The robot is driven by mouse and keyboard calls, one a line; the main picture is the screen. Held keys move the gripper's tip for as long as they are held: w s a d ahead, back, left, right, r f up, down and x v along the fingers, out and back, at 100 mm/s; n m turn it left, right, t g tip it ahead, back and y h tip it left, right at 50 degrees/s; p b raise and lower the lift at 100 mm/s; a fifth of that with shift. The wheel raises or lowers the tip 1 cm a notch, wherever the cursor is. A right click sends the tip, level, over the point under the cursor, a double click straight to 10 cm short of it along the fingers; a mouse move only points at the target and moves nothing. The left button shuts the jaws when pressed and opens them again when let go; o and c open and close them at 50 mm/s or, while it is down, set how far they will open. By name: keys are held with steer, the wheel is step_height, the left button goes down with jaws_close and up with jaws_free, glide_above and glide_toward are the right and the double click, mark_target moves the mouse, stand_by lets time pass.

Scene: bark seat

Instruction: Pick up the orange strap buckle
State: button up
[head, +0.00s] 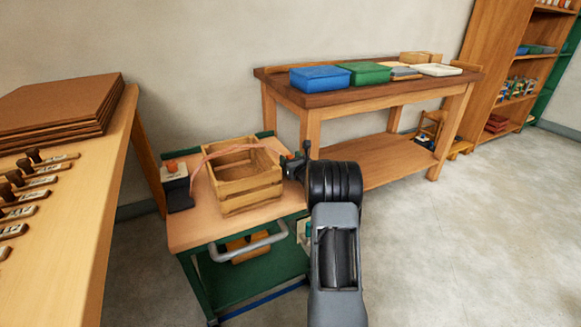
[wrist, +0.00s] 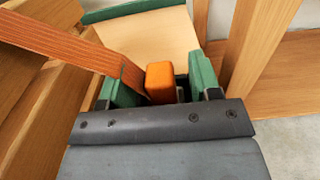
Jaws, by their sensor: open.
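The orange strap buckle (wrist: 160,82) is a small rounded block in the wrist view. It sits between the two green finger pads of my gripper (wrist: 163,78), at the end of a reddish-brown strap (wrist: 70,47). The left pad is close to the buckle and strap end; a gap shows on the right. My gripper is open around it. In the head view, the strap (head: 232,147) drapes over a slatted wooden crate (head: 250,190) on a cart. My gripper (head: 297,160) is at the crate's right side, and the buckle there cannot be made out.
The cart top (head: 190,232) has bare wood in front of the crate. A dark block (head: 178,195) with an orange top stands left of it. A workbench (head: 385,95) with blue and green bins is behind; a tool table (head: 75,215) is at left. Floor at right is clear.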

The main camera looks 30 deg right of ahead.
steer(key=shift+w, duration=0.45)
steer(key=shift+c, duration=0.3)
steer(key=c, duration=0.9)
jaws_close()
steer(key=shift+r, duration=0.15)
